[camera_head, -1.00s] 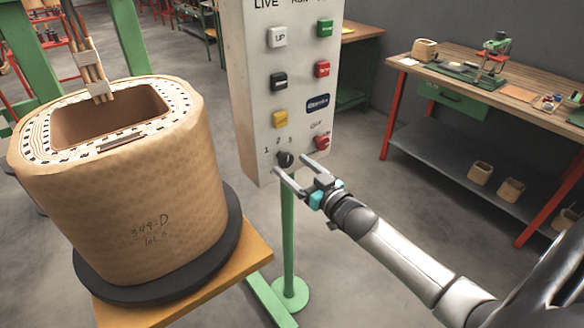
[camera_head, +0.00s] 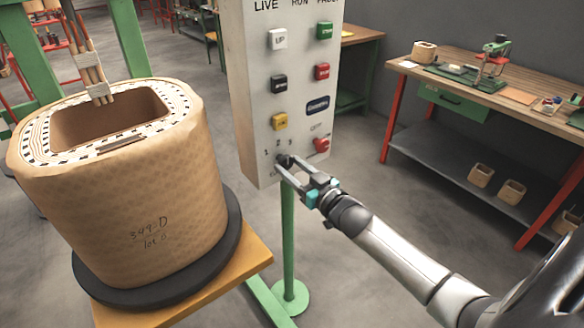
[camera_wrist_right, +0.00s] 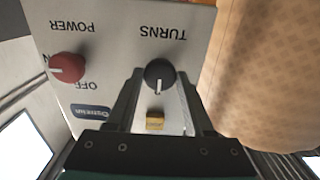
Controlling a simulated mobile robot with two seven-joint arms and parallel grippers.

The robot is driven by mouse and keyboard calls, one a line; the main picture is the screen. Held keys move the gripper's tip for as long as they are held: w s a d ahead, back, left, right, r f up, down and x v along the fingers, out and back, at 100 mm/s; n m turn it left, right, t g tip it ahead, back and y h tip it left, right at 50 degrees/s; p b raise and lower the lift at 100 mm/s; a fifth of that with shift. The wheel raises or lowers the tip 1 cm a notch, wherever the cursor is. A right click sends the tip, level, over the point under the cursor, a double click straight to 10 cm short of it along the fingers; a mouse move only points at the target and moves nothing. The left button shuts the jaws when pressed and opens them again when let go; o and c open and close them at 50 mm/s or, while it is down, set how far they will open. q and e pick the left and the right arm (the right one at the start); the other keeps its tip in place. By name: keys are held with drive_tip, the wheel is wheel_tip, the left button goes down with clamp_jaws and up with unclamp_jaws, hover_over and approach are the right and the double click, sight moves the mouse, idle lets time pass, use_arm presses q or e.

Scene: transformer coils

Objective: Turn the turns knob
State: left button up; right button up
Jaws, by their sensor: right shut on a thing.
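The turns knob (camera_head: 283,158) is a small dark round knob at the bottom left of the white control panel (camera_head: 256,130), near printed position numbers. In the right wrist view the black knob (camera_wrist_right: 159,74) has a white pointer line and the label TURNS beside it, upside down. My right gripper (camera_head: 285,165) is shut on the knob. In the wrist view its fingers (camera_wrist_right: 160,84) lie on either side of it. My left gripper is not in view.
A red power knob (camera_head: 321,145) sits right of the turns knob, with several push buttons above. A large wrapped coil (camera_head: 150,215) stands close on the left on a black disc. A green post (camera_head: 288,230) stands below the panel. A workbench (camera_head: 520,95) is at the right.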

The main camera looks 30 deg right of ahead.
clamp_jaws()
drive_tip(key=shift+n, duration=0.5)
drive_tip(key=n+p, duration=0.1)
drive_tip(key=n, duration=0.2)
drive_tip(key=shift+p, duration=0.3)
drive_tip(key=n, duration=0.4)
drive_tip(key=shift+n+p, duration=0.35)
drive_tip(key=shift+n, duration=0.35)
drive_tip(key=o, duration=0.9)
unclamp_jaws()
